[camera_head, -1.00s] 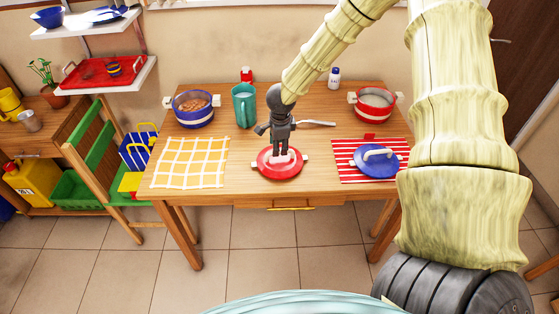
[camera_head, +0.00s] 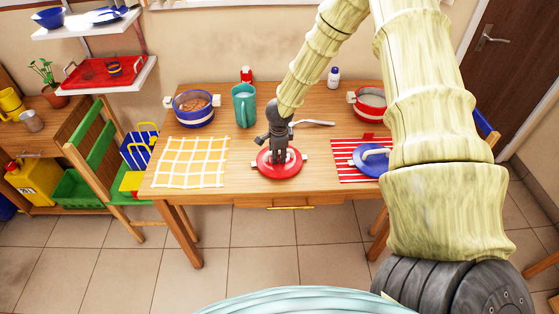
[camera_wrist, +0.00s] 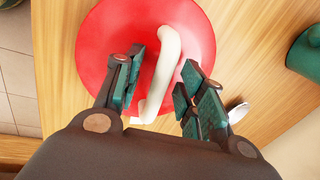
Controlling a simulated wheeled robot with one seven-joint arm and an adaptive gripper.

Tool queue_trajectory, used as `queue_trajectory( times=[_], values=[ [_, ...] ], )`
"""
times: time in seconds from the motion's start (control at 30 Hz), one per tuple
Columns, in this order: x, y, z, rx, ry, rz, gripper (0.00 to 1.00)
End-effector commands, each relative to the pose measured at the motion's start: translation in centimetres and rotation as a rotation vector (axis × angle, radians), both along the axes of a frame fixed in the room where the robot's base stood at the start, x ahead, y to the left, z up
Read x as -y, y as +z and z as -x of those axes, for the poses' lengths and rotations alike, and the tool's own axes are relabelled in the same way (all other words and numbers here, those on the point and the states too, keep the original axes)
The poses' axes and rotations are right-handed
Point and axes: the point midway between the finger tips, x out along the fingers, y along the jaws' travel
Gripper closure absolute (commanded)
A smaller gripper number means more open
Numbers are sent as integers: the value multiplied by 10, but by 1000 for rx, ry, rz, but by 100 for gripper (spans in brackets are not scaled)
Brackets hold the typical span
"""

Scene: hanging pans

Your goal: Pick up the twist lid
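A round red lid (camera_head: 266,173) with a white bar handle lies on the wooden table near its front edge. In the wrist view the red lid (camera_wrist: 105,40) fills the upper middle, and its white handle (camera_wrist: 164,62) runs between my fingers. My gripper (camera_head: 281,157) is directly over this lid, pointing down. Its fingers are open in the wrist view (camera_wrist: 160,84), one side left of the handle and the other right of it, with gaps visible. A blue lid (camera_head: 366,163) with a pale handle lies on the red striped cloth to the right, partly hidden by my arm.
A blue pot (camera_head: 193,109) with brown contents and a teal mug (camera_head: 244,106) stand behind to the left. A red pot (camera_head: 369,104) stands back right. A spoon (camera_head: 316,123) lies behind my gripper. A yellow checked cloth (camera_head: 191,163) lies flat at left.

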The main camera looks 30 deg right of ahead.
Motion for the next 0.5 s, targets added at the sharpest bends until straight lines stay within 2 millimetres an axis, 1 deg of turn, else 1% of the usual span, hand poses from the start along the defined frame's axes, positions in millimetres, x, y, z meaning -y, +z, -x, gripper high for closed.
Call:
queue_trajectory(
  times=[0.07,0.1,0.27,0.3,0.5],
  values=[
    [0,0,0,0,0,0,62],
    [0,0,0,0,0,0,69],
    [0,0,0,0,0,0,98],
    [0,0,0,0,0,0,100],
    [0,1,0,0,0,0,100]
  ],
)
